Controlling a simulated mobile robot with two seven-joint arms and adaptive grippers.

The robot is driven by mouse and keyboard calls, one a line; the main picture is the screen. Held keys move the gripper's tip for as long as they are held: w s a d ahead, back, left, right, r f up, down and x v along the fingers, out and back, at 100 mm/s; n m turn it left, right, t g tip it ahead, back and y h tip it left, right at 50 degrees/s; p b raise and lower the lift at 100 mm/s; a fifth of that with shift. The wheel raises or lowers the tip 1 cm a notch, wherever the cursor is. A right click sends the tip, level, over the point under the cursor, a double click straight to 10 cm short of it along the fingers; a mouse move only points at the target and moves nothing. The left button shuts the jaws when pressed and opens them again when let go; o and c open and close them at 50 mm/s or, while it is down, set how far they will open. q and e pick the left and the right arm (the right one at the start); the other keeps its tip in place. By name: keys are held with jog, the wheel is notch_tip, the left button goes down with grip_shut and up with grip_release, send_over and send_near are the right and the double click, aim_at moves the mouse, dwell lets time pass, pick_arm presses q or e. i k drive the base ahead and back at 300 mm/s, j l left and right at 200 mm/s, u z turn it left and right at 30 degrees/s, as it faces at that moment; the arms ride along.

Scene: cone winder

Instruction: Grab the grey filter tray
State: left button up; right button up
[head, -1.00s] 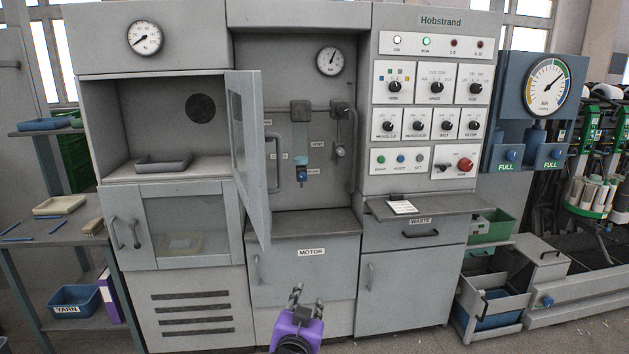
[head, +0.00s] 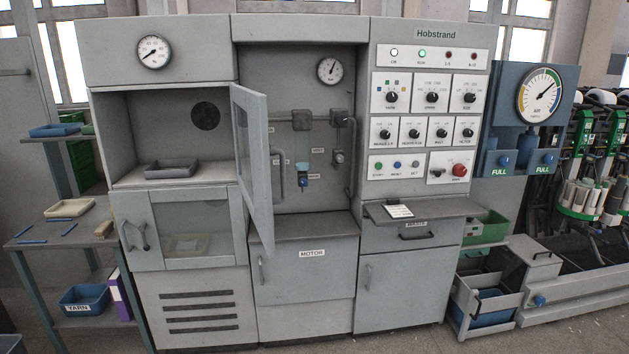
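A grey filter tray (head: 171,168), shallow and dark grey, sits on the floor of the open upper-left compartment (head: 127,180) of the machine. A round dark vent is on the wall behind it. Neither of my grippers shows in the head view now, so nothing is seen touching the tray.
A grey door (head: 252,165) stands swung out just right of the compartment. Below is a closed windowed door (head: 190,230) with a handle. A side table (head: 60,243) at left holds a beige tray (head: 70,208). The grey shelf (head: 425,211) juts out at right.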

aim_at(181, 167)
jog(key=i+l+u, duration=0.1)
jog(key=u, duration=0.3)
jog(key=l+u, duration=0.15)
jog(key=u, duration=0.25)
jog(key=i+l+u, duration=0.15)
jog(key=l, duration=0.2)
jog(key=i+l+u, duration=0.15)
jog(key=l, duration=0.2)
jog(key=l+u, duration=0.15)
jog(key=l, duration=0.2)
jog(key=i+l, duration=0.1)
jog(key=l, duration=0.35)
jog(key=i+l, duration=0.1)
jog(key=l, duration=0.35)
jog(key=i+j, duration=0.1)
jog(key=j, duration=0.5)
jog(key=z, duration=0.4)
jog(key=i+j+z, duration=0.15)
jog(key=z, duration=0.2)
jog(key=i+j+z, duration=0.15)
jog(key=j+z, duration=0.25)
jog(key=i+j+z, duration=0.1)
jog(key=j+z, duration=0.45)
jog(key=j, duration=0.25)
jog(key=i+j+z, duration=0.1)
jog(key=j+z, duration=0.15)
jog(key=j, duration=0.25)
